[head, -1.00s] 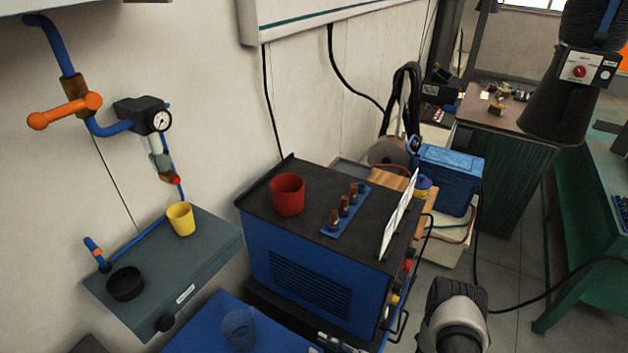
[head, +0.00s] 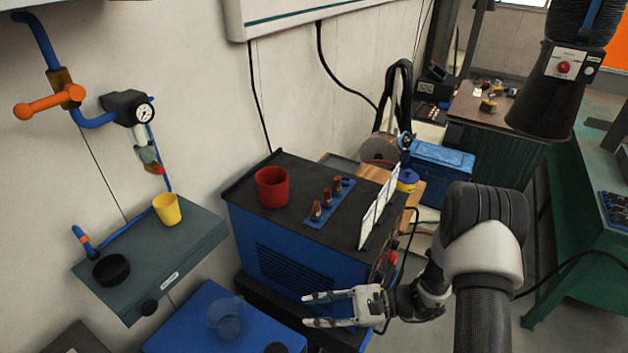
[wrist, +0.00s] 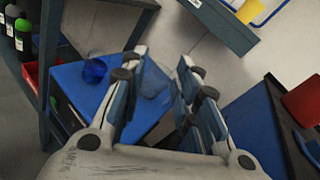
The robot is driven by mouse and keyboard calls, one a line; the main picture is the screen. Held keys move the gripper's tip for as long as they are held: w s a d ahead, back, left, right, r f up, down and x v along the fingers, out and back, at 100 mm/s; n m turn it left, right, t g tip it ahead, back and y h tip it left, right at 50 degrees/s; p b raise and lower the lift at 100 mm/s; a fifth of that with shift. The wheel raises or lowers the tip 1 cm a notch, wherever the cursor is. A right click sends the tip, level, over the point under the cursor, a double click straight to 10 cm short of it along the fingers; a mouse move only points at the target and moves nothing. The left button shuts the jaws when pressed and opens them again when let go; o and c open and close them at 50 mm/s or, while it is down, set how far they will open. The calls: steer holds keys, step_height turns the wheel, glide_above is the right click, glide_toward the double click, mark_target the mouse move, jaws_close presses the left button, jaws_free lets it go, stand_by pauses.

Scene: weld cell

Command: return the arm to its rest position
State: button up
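My gripper (head: 308,310) is at the lower middle of the head view, in front of the blue welding machine (head: 275,250). Its two fingers point left and are spread apart with nothing visible between them. In the wrist view the fingers (wrist: 163,57) are also open. A clear cup (head: 226,318) stands on the blue surface (head: 180,325), left of the fingertips and apart from them. My arm bends at the lower right of the head view.
A red cup (head: 272,187), a blue strip with small brown-topped pieces (head: 328,205) and a white panel (head: 379,207) are on the welding machine. A yellow cup (head: 167,209) and black bowl (head: 111,270) are on the wall shelf (head: 190,257). A green bench (head: 565,230) stands right.

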steer(key=s+d+r+n+g+h, duration=0.1)
steer(key=s+r+n+g+h, duration=0.1)
steer(key=s+r+n+h, duration=0.4)
steer(key=s+d+r+n+g+h, duration=0.1)
steer(key=s+r+n, duration=0.15)
steer(key=r, duration=0.65)
steer(key=s+d+r+n+t+h, duration=0.5)
steer(key=s+d+r+t+h, duration=0.2)
steer(key=s+d+r+h, duration=0.2)
steer(key=d+r, duration=0.1)
steer(key=d, duration=0.1)
steer(key=shift+s+d+t, duration=0.15)
steer(key=shift+d+t, duration=0.15)
steer(key=shift+a+n, duration=0.1)
steer(key=shift+n, duration=0.15)
